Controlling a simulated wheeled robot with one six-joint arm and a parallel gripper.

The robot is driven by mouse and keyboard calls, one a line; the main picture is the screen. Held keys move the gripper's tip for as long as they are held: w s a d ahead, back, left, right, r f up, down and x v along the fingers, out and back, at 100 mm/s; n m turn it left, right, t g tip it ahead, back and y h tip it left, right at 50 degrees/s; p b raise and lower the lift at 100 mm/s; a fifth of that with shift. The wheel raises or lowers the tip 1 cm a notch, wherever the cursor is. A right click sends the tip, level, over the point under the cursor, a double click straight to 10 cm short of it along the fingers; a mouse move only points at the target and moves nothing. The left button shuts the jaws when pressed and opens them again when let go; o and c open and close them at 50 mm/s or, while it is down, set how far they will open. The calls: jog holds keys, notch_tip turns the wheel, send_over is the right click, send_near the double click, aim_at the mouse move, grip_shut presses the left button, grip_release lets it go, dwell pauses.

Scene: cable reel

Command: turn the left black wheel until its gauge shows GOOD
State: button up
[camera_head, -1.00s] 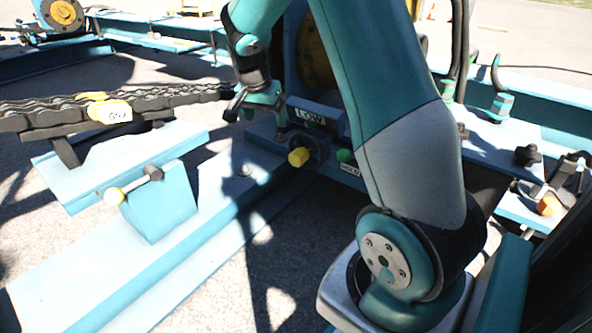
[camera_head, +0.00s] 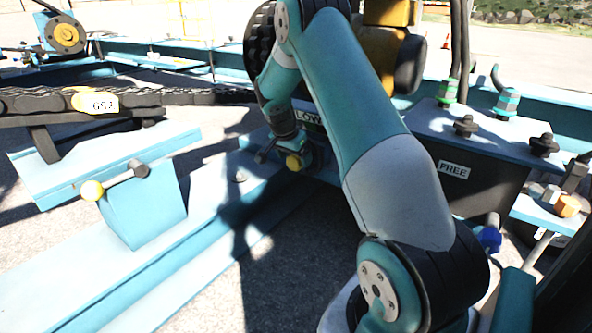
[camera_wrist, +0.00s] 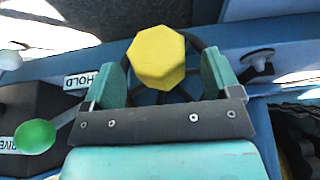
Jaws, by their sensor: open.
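The black wheel (camera_wrist: 196,42) has a yellow faceted hub knob (camera_wrist: 165,57) and shows in the wrist view between my gripper's fingers. My gripper (camera_wrist: 165,68) is open, with one teal finger on each side of the knob. I cannot tell whether the fingers touch the wheel. In the head view the yellow knob (camera_head: 293,162) shows just below my wrist, and most of the wheel is hidden. The gauge plate (camera_head: 308,121) above it reads LOW, partly covered by my arm.
A green knob (camera_wrist: 35,136) stands beside the HOLD label (camera_wrist: 82,80) in the wrist view. A FREE label (camera_head: 453,169) is at right. A chain (camera_head: 150,98) with a yellow tag and a teal block (camera_head: 145,210) with a pin are at left.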

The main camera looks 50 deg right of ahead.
jog(key=shift+b+x, duration=0.35)
jog(key=shift+x, duration=0.7)
